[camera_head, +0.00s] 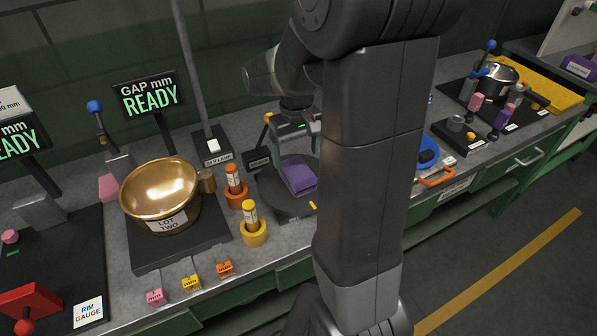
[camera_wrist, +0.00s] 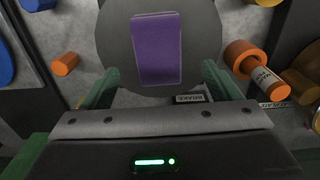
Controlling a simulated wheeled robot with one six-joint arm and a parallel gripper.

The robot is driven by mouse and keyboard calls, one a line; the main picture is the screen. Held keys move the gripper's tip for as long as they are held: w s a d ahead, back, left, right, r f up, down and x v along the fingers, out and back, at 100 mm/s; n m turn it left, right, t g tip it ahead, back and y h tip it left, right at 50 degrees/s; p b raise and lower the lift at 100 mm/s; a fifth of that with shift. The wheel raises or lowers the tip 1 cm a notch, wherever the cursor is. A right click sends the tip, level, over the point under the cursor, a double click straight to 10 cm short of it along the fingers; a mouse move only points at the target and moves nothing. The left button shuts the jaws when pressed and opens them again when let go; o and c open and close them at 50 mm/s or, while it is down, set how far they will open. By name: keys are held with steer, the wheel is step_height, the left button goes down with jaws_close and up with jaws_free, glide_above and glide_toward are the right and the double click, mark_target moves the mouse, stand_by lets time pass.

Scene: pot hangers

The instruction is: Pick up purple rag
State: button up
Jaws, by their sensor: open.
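The purple rag (camera_head: 298,175) lies folded on a dark round disc (camera_head: 275,198) in the middle of the bench. In the wrist view the purple rag (camera_wrist: 157,48) is a flat, upright rectangle on the dark disc (camera_wrist: 119,50). My gripper (camera_wrist: 158,82) is open, with its two green fingers apart on either side of the rag's near end. Nothing is between the fingers' tips except the view of the rag and disc below. In the head view my gripper (camera_head: 294,128) is above and behind the rag, and my arm hides part of the bench to the right.
A brass pot (camera_head: 160,190) labelled LOT TWO stands left of the disc. A BRAKE label (camera_wrist: 189,98) sits beside the disc. A steel pot (camera_head: 497,80) stands far right.

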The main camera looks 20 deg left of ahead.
mark_target(297, 170)
steer(key=shift+w+f, duration=0.1)
steer(key=shift+f, duration=1.45)
step_height(297, 170, down, 4)
steer(key=shift+f, duration=0.2)
steer(key=c, duration=1.1)
step_height(297, 170, up, 10)
steer(key=shift+r, duration=0.1)
